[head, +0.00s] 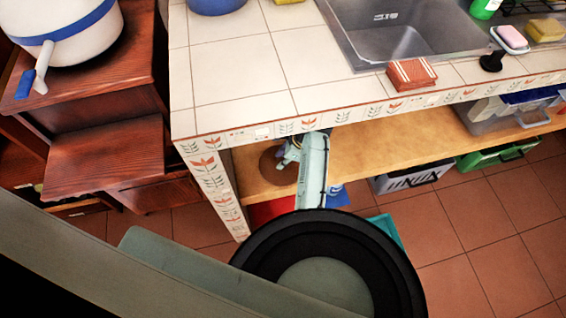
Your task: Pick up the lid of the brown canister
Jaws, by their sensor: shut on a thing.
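My arm reaches under the edge of the tiled counter to the wooden shelf below it. My gripper (287,158) is small in the head view, at the left end of that shelf, and partly hidden by my own arm. A round brown canister top, its lid (271,167), shows right beside and under the gripper. The gripper is shut on the lid. The canister's body is mostly hidden, and I cannot tell whether the lid is clear of it.
The tiled counter (240,75) overhangs the wooden shelf (365,145). Its left side panel stands close to my gripper. A red thing (268,211) and a blue thing (337,196) are below the shelf. A grey crate (410,176) and green crate (497,152) stand to the right.

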